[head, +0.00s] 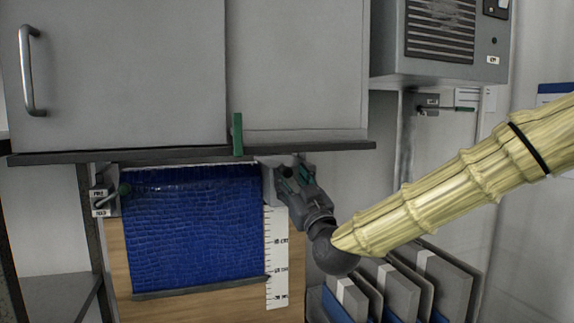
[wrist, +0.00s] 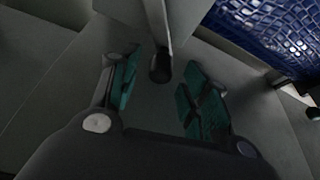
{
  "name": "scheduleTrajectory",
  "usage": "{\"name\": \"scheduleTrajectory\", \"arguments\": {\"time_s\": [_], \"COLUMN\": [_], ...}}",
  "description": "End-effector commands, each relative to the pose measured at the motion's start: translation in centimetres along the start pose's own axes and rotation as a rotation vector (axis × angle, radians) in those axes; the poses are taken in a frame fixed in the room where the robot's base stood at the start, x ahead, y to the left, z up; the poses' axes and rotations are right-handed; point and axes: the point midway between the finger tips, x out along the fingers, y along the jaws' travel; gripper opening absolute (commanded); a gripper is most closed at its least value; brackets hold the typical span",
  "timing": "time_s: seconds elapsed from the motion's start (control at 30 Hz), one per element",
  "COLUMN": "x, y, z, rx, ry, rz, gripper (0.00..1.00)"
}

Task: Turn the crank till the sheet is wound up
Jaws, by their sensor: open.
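The blue sheet (head: 195,225) hangs below the grey cabinet, with a dark bar (head: 200,288) along its lower edge. It also shows at the upper right of the wrist view (wrist: 275,35). My gripper (head: 293,174) is at the right end of the sheet's roller, its green-padded fingers pointing up and left. In the wrist view my gripper (wrist: 163,82) is open. A grey crank arm (wrist: 157,22) with a dark knob (wrist: 160,68) reaches between the fingers. The pads appear apart from the knob. In the head view my gripper hides the crank.
A green tab (head: 238,134) sticks out from the cabinet. Upright grey panels (head: 399,293) stand below my arm.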

Motion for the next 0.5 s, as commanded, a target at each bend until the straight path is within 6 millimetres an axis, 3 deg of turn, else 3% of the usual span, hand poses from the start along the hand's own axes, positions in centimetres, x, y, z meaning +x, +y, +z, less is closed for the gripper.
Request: {"name": "scheduleTrajectory", "arguments": {"time_s": [0.2,0.5], "x": [2.6,3.5], "y": [0.0,0.0], "z": [-0.1,0.1], "rx": [0.0,0.0], "ry": [-0.001,-0.001], "rz": [0.0,0.0], "gripper": [0.46,0.46]}}
